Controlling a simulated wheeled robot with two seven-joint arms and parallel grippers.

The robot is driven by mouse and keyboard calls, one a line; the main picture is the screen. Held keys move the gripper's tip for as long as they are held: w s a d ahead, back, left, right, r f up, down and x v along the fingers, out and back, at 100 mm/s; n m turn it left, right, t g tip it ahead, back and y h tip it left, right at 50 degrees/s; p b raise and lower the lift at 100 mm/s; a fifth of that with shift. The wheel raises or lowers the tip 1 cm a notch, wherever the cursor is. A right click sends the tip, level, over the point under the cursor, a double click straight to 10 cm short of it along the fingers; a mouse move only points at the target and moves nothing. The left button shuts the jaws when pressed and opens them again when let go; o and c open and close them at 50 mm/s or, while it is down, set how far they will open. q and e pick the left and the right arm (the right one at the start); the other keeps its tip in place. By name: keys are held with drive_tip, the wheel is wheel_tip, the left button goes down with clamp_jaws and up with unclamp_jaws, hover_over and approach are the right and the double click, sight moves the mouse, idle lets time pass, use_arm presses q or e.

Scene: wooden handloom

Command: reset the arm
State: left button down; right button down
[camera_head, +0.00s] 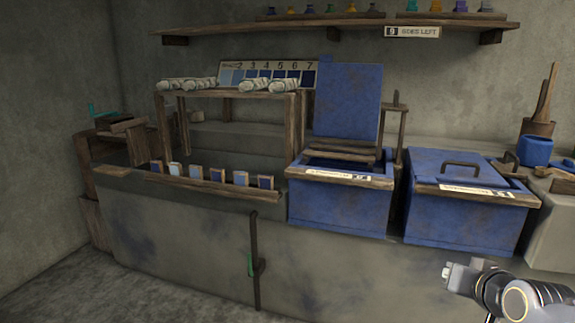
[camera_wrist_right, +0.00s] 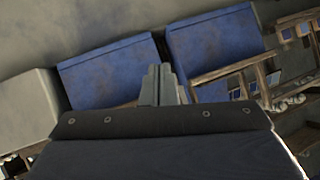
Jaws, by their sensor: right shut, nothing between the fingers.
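My right gripper (camera_head: 453,277) is at the lower right of the head view, in front of the bench and below the lidded blue bin. In the right wrist view its two fingers (camera_wrist_right: 160,82) are together, with nothing between them. Blue bins show beyond the fingers in that view, apart from them. My left gripper is in neither view.
An open blue bin (camera_head: 337,207) and a lidded blue bin (camera_head: 465,213) stand on the stone bench (camera_head: 180,230). A wooden rack (camera_head: 215,186) holds several blue swatches. A shelf (camera_head: 340,26) with small items runs above. The floor at lower left is clear.

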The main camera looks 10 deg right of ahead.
drive_tip(key=s+a+f+n+g+y+p, duration=0.2)
drive_tip(key=s+a+f+g+y, duration=0.1)
drive_tip(key=s+a, duration=0.65)
drive_tip(key=s+a+f+n+g+y+p, duration=0.2)
drive_tip(key=s+a+f+g+y, duration=0.1)
drive_tip(key=s+a, duration=0.7)
wheel_tip(320, 180, up, 36)
drive_tip(key=w+p, duration=0.1)
drive_tip(key=p, duration=3.5)
drive_tip(key=shift+w+a, duration=0.4)
drive_tip(key=shift+a, duration=0.05)
drive_tip(key=shift+r, duration=0.1)
